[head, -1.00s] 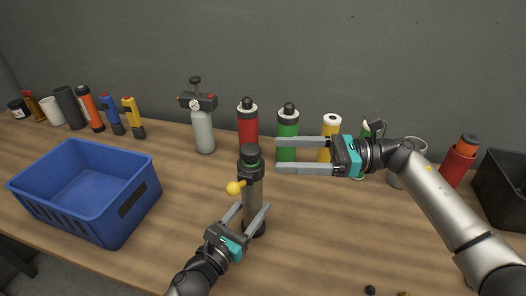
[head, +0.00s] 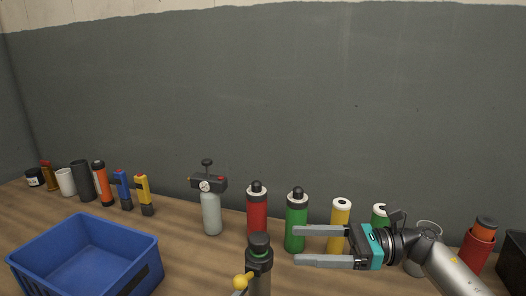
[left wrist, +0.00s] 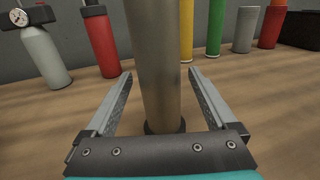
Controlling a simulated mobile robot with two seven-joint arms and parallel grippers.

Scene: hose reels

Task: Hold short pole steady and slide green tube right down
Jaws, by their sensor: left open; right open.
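In the left wrist view the pole (left wrist: 158,70) stands upright between the spread fingers of my left gripper (left wrist: 160,73), with gaps on both sides. In the head view my left gripper is almost wholly below the frame. A green tube (head: 297,211) with a black top stands upright behind the pole, to its right. A second green tube (head: 380,215) is partly hidden by my right gripper (head: 297,246), which is open and empty, fingers pointing left.
A blue crate (head: 140,284) stands at left. A gauge bottle (head: 211,213), red cylinder (head: 257,205) and yellow cylinder (head: 341,218) line the back of the wooden table. A red cup (head: 478,250) is at right. Several small items stand at the far left.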

